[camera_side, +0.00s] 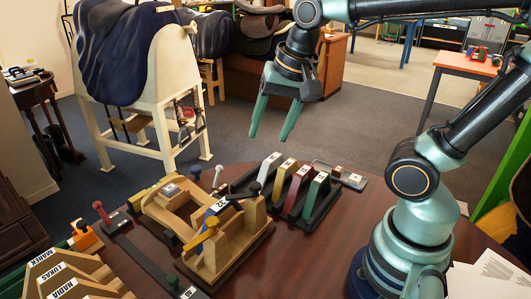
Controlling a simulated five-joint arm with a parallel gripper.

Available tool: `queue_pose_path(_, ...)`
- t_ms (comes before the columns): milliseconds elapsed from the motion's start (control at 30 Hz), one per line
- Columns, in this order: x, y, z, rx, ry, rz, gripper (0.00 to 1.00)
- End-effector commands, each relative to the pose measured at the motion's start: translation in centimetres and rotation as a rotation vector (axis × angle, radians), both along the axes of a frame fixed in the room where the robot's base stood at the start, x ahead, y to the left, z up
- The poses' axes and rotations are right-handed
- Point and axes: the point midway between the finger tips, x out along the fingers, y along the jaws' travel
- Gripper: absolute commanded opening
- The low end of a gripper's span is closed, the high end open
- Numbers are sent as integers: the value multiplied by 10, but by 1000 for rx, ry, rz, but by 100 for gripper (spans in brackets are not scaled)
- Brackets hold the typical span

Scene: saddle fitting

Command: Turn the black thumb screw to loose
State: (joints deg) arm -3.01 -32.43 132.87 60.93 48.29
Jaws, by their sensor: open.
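A black, wing-shaped piece (240,194) lies across the top of the wooden fixture (228,250) and looks like the thumb screw. It is small, and I cannot tell its exact turn position. A blue strip with a white label marked 32 (218,207) is just left of it. My gripper (268,138) is open and empty, with its two green fingers pointing down. It hangs in the air above and beyond the fixture in the picture, apart from the black piece.
A dark rack with several coloured upright plates (300,190) stands right of the fixture. Knobbed posts, including a red one (97,206), stand to the left. Wooden name holders (65,280) fill the lower left corner. Bare tabletop (310,260) lies at the front right.

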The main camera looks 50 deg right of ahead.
Motion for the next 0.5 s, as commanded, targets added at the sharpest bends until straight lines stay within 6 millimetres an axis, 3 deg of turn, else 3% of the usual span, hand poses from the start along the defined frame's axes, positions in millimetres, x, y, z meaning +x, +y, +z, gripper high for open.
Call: queue_pose_path(500, 12, 23, 10, 223, 225, -1082, 61)
